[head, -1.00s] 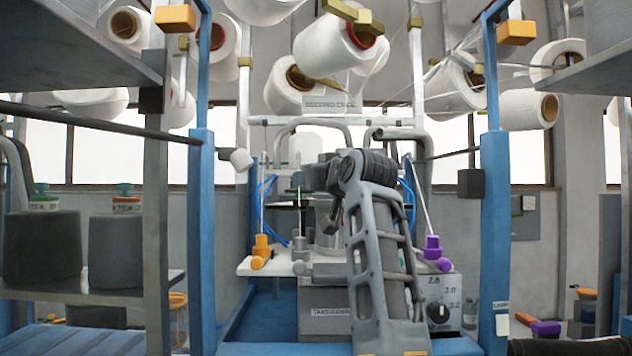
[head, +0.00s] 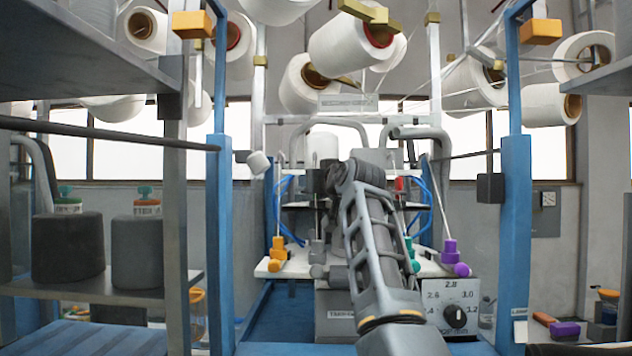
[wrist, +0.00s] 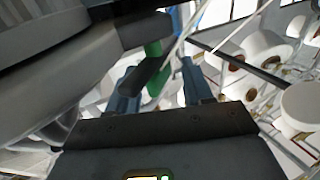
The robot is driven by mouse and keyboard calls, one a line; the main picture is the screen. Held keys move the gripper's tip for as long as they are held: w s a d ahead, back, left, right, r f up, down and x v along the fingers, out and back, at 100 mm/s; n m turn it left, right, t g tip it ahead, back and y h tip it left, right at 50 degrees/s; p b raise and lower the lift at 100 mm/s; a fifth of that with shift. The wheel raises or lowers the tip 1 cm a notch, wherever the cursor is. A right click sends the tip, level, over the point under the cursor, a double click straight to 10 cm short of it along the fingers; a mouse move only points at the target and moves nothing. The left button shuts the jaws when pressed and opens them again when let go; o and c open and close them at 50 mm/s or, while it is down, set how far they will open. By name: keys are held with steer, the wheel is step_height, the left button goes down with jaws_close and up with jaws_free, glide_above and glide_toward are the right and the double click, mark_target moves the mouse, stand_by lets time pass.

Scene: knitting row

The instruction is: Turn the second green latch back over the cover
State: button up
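In the wrist view my gripper (wrist: 160,75) has its two blue-grey fingers apart, with a clear gap. A green latch part (wrist: 153,68) shows in the gap beyond the fingers, with a dark bar across it; I cannot tell whether either finger touches it. A large grey rounded body (wrist: 50,50) fills the upper left, close to the fingers; I cannot tell if it is the cover. In the head view my forearm hides my gripper and much of the machine's middle. A green piece (head: 411,250) shows just right of the forearm.
An orange fitting (head: 278,252) and a purple fitting (head: 450,254) stand on the white plate's (head: 268,268) left and right. Blue posts (head: 517,220) flank the machine. White yarn cones (head: 348,44) hang above. A dial box (head: 455,305) sits at lower right.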

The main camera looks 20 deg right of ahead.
jaws_close()
steer(key=shift+d, duration=0.1)
stand_by(1.3)
steer(key=shift+o, duration=0.2)
jaws_free()
steer(key=shift+s+f, duration=0.15)
steer(key=shift+s, duration=0.45)
steer(key=s+b, duration=0.2)
steer(key=s, duration=0.4)
steer(key=shift+s+d, duration=0.3)
